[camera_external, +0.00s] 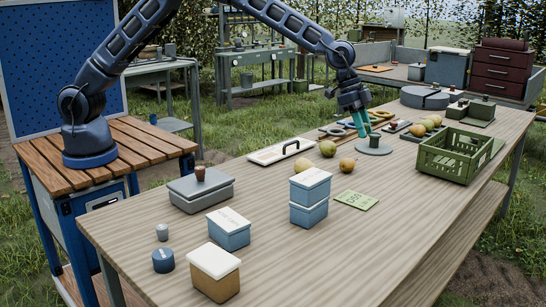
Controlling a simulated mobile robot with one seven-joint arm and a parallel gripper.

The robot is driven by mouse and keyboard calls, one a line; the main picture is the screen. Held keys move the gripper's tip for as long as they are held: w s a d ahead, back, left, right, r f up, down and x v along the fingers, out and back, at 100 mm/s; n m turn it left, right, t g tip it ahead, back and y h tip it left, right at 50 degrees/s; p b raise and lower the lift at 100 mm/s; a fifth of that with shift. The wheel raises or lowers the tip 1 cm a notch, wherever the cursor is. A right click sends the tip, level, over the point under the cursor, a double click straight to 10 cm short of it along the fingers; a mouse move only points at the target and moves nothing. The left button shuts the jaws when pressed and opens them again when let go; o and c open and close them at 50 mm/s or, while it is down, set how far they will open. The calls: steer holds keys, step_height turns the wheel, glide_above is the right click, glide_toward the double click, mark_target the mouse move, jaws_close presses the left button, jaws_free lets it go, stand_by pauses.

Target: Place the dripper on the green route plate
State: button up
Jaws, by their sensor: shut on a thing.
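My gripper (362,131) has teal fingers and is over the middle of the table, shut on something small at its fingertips. A dark green upright piece on a round grey base (374,150) is right at the fingertips. I take it to be the dripper, but the fingers partly cover it and I cannot tell whether its base touches the table. The light green plate (356,200) with dark lettering lies flat on the table, nearer the camera than the gripper. Nothing stands on the plate.
A white board with a black handle (281,151) lies left of the pears. The table's front right is clear.

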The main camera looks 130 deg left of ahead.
mark_target(361, 201)
step_height(361, 201, down, 20)
steer(key=shift+r, duration=0.2)
stand_by(0.4)
steer(key=shift+f, duration=0.1)
steer(key=o, duration=0.9)
steer(key=shift+o, duration=0.2)
steer(key=v, duration=1.2)
steer(key=shift+d, duration=0.1)
